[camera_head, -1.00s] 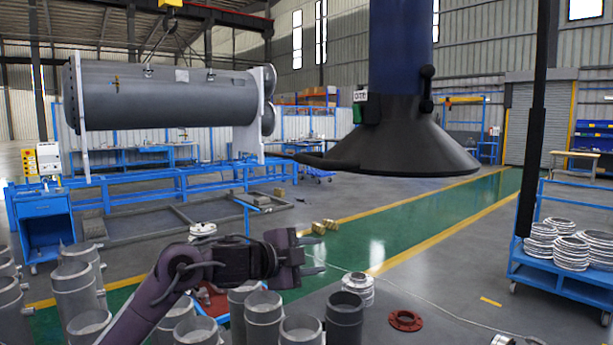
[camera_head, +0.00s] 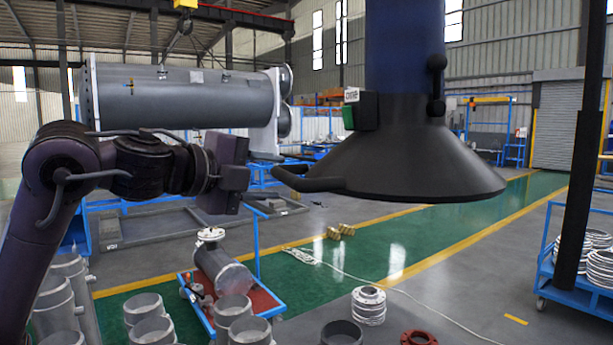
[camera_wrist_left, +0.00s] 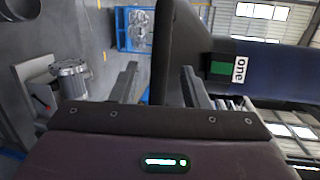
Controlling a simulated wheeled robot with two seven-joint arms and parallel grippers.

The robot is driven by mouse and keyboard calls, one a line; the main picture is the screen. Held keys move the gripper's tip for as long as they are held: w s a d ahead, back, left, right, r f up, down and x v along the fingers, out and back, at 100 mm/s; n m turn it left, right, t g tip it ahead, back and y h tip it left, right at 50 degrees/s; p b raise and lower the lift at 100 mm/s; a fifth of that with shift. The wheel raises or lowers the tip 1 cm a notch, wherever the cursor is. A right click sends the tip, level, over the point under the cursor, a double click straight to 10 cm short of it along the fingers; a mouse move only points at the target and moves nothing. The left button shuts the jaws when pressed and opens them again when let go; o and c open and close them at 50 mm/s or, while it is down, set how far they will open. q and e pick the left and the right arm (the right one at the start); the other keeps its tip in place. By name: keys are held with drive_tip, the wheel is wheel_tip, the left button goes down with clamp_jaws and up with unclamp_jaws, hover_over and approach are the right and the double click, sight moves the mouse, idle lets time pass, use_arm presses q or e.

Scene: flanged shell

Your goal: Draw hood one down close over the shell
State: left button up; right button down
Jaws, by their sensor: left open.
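Hood one (camera_head: 410,160) is a dark cone hanging from a blue duct, with a bar handle (camera_head: 312,183) reaching left from its rim. Its "one" label and green patch also show on the hood in the left wrist view (camera_wrist_left: 222,68). The shell (camera_head: 222,268) is a grey flanged cylinder on a red-topped trolley, below and left of the hood, with a clear vertical gap between them. My left gripper (camera_head: 260,184) is open and empty, just left of the handle's end. In the left wrist view the dark hood edge shows beyond the fingers (camera_wrist_left: 160,78); contact cannot be told.
Several open grey pipes (camera_head: 150,315) stand at the front left. A stack of flanges (camera_head: 369,305) and a red ring (camera_head: 419,337) lie on the floor. A dark post (camera_head: 582,180) stands right, by a blue cart (camera_head: 565,290). The green walkway (camera_head: 400,250) is mostly clear.

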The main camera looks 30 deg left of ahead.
sight(280, 177)
use_arm(q)
drive_tip(key=p+x, duration=0.2)
drive_tip(key=shift+w+r, duration=0.1)
drive_tip(key=shift+w, duration=0.35)
drive_tip(key=x, duration=0.3)
drive_tip(key=shift+w+d+f+p, duration=0.1)
drive_tip(key=shift+w+f+p, duration=0.15)
drive_tip(key=shift+p, duration=0.1)
drive_tip(key=shift+s, duration=0.15)
drive_tip(key=shift+c, duration=0.3)
use_arm(e)
drive_tip(key=r, duration=0.2)
drive_tip(key=a+r, duration=0.1)
drive_tip(key=shift+s+r, duration=0.1)
drive_tip(key=shift+s, duration=0.2)
use_arm(q)
clamp_jaws()
use_arm(e)
drive_tip(key=shift+s+d, duration=0.1)
drive_tip(key=shift+s, duration=0.05)
